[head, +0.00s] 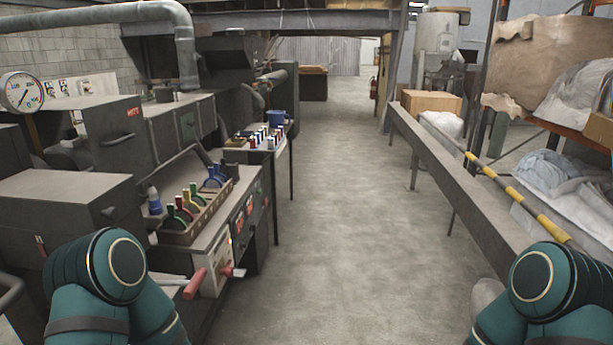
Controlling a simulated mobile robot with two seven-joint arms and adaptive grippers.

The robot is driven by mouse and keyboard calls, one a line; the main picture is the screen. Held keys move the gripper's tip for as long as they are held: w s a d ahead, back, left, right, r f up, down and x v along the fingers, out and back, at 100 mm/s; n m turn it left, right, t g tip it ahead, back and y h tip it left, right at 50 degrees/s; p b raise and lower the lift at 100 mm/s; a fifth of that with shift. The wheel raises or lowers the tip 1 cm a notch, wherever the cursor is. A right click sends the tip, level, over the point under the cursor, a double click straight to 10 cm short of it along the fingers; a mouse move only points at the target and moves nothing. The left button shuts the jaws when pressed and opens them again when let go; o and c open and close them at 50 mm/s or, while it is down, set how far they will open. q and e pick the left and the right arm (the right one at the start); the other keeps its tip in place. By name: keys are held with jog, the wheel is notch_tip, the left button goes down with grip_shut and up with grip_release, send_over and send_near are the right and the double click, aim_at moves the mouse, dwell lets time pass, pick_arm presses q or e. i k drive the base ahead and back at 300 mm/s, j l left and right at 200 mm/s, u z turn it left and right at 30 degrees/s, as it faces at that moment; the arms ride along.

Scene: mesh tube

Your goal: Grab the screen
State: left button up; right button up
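I cannot make out a screen or mesh tube anywhere in the head view. Only teal links of my two arms show, at the lower left and lower right corners. Neither gripper is in view, so what they hold or touch is hidden.
Machinery with a control bench (215,235) lines the left, holding a tray of coloured-handled tools (190,215). A long grey beam (450,175) runs along the right, near a yellow-black striped pole (520,200) and shelving with plastic-wrapped material (565,180). The concrete aisle (335,200) between is clear.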

aim_at(221, 178)
jog(key=i+l+z, duration=0.1)
jog(key=i, duration=1.4)
jog(key=i+l+u, duration=0.15)
jog(key=i+u, duration=0.3)
jog(key=i+l+u, duration=0.45)
jog(key=i, duration=0.15)
jog(key=j, duration=0.1)
